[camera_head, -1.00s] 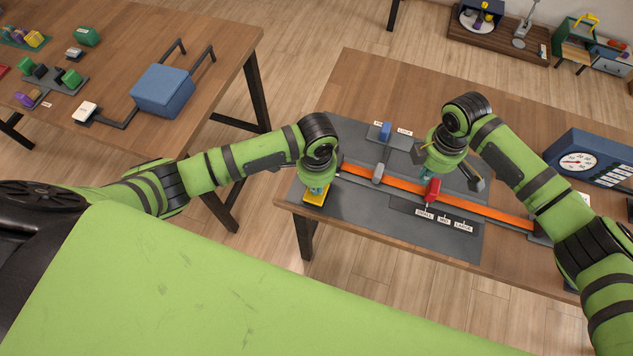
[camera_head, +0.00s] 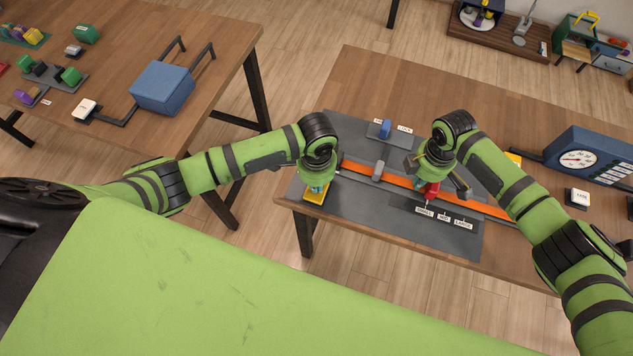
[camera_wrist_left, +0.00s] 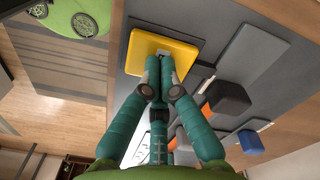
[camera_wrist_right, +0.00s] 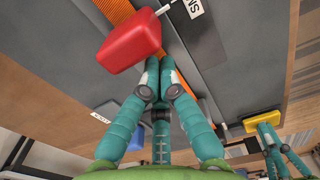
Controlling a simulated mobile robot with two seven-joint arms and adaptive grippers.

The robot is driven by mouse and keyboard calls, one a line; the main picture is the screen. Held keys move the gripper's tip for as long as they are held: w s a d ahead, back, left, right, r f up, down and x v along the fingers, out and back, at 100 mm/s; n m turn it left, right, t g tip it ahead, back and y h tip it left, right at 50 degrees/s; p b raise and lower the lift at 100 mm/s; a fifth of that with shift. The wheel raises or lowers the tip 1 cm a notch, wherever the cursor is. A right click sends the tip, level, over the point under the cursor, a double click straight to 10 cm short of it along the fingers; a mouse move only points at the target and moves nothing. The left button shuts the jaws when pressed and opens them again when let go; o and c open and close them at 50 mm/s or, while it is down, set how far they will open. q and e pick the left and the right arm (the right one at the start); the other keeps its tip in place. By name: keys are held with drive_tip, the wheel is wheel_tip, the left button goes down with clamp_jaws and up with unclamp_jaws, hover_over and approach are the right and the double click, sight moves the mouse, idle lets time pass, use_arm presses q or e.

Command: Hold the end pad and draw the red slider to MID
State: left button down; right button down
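The yellow end pad (camera_head: 316,196) lies at the left end of the orange band (camera_head: 398,181) on a grey board. My left gripper (camera_head: 317,187) is shut, its fingertips together on the pad; the left wrist view shows them at the pad's edge (camera_wrist_left: 170,47). The red slider (camera_head: 431,190) sits on the band, its pointer at the SMALL label (camera_head: 425,212). MID (camera_head: 443,217) and LARGE lie to the right. My right gripper (camera_head: 420,184) is low beside the slider. In the right wrist view its fingertips (camera_wrist_right: 160,65) are together against or just beside the slider (camera_wrist_right: 131,42); contact is unclear.
A grey block (camera_head: 378,171) crosses the band between pad and slider. A blue knob (camera_head: 385,129) on a small plate stands behind it. A blue dial box (camera_head: 590,160) and a white button block (camera_head: 578,198) stand right. The board's front is clear.

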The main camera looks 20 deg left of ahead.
use_arm(q)
drive_tip(key=shift+s+f, duration=0.1)
use_arm(e)
drive_tip(key=shift+f, duration=0.1)
drive_tip(key=shift+d, duration=2.45)
use_arm(q)
drive_tip(key=shift+a, duration=0.1)
use_arm(e)
drive_tip(key=shift+d, duration=0.7)
drive_tip(key=shift+a, duration=0.1)
drive_tip(key=shift+a, duration=0.55)
wheel_tip(320, 180, up, 7)
